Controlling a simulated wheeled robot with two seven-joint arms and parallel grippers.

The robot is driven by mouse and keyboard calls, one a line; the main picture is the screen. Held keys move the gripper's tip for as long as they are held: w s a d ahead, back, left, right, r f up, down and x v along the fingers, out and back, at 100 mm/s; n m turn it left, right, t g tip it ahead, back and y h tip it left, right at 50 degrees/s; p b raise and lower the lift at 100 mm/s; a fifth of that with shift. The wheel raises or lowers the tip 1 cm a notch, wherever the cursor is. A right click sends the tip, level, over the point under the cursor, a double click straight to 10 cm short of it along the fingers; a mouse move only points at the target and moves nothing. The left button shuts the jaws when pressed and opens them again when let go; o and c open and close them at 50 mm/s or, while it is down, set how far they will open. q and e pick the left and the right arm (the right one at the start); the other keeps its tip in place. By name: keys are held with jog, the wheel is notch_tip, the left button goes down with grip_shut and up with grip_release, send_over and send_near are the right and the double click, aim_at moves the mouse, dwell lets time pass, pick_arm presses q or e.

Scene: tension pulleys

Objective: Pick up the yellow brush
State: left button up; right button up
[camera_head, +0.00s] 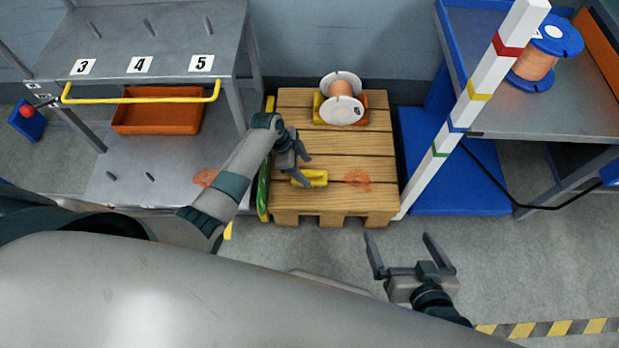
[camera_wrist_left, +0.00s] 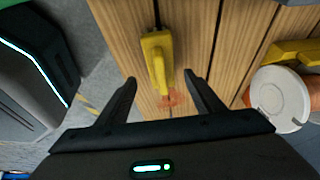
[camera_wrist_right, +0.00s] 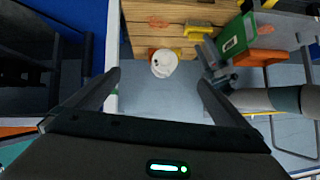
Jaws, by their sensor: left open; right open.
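The yellow brush (camera_head: 312,178) lies on the wooden pallet (camera_head: 300,205), near its front edge. In the left wrist view the brush (camera_wrist_left: 157,55) is ahead of the fingers, about midway between their lines, its narrow raised part toward me. My left gripper (camera_head: 304,169) is open and empty, with its fingers at the brush in the head view; part of the brush is hidden there. In the left wrist view the fingertips (camera_wrist_left: 161,78) are apart from it. My right gripper (camera_head: 399,238) is open and empty over the floor in front of the pallet.
A white-flanged copper spool (camera_head: 342,98) sits at the pallet's back on yellow and orange supports. A grey shelf with an orange bin (camera_head: 158,116) stands left. A striped white post (camera_head: 470,100) and a bench with a blue spool (camera_head: 545,55) stand right. The front floor is clear.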

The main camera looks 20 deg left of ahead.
aim_at(307, 172)
pick_arm(q)
jog(key=shift+f, duration=0.1)
jog(key=shift+d+f, duration=0.1)
jog(key=shift+f, duration=0.05)
jog(key=b+x, duration=0.2)
jog(key=x, duration=0.2)
jog(key=shift+w+f, duration=0.1)
jog(key=shift+w, duration=0.05)
jog(key=shift+f, duration=0.25)
pick_arm(e)
jog(key=w+a+r+t+y, duration=0.1)
jog(key=w+a+r+t, duration=0.1)
jog(key=r, duration=0.4)
jog(key=shift+w+a+t, duration=0.15)
jog(key=shift+w+t, duration=0.35)
jog(key=shift+t, duration=0.5)
jog(key=shift+r, duration=0.1)
pick_arm(q)
jog(key=c, duration=1.3)
jog(key=shift+r, duration=0.1)
